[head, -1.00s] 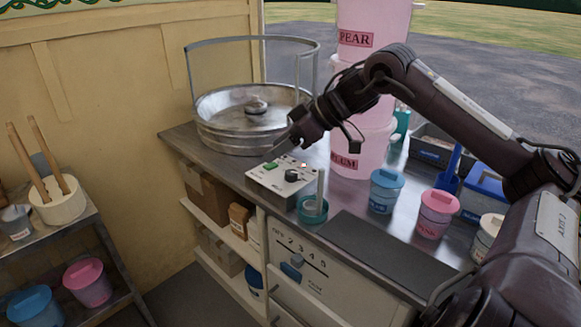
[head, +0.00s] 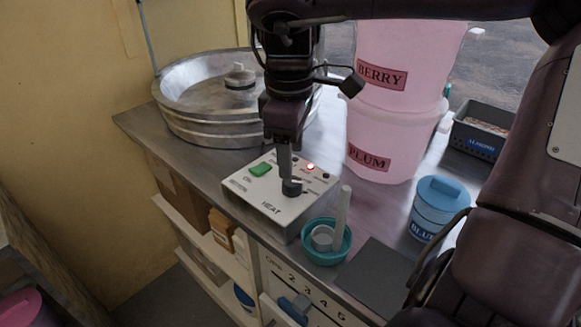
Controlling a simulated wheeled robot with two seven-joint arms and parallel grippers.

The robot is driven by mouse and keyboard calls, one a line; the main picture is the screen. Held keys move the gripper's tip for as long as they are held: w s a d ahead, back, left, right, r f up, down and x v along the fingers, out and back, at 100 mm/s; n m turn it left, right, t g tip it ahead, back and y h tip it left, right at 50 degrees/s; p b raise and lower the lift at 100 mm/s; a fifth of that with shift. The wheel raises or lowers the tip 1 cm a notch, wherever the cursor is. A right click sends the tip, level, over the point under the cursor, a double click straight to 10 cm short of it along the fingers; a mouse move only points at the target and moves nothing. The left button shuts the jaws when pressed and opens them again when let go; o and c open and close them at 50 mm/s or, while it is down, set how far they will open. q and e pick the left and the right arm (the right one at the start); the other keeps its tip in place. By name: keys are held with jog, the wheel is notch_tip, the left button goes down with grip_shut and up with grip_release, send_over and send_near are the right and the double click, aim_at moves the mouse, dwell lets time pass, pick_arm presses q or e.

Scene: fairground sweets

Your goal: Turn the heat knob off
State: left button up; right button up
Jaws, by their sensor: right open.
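The heat knob (head: 292,188) is a small black dial on top of a white control box (head: 250,200) marked HEAT. The box also carries a green switch (head: 260,169) and a lit red lamp (head: 310,166). My right gripper (head: 287,172) points down over the box, with its fingertips at the knob. It is open; the fingers overlap in this view, so I cannot tell whether they touch the knob. The knob's pointer is partly hidden. My left gripper is not in view.
A round metal pan (head: 190,122) stands behind the box at the left. A teal bowl (head: 332,252) with an upright stick sits close to the box's front right. A dark mat (head: 375,275) lies near the front.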

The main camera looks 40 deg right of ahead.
aim_at(292, 181)
jog(key=f, duration=0.6)
jog(key=shift+w+d+f+b, duration=0.1)
jog(key=shift+d+f+b, duration=0.1)
jog(key=shift+b, duration=0.15)
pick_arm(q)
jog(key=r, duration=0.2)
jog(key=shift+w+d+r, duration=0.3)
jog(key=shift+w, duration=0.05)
pick_arm(e)
jog(key=shift+r, duration=0.1)
jog(key=shift+c, duration=0.2)
jog(key=c, duration=0.9)
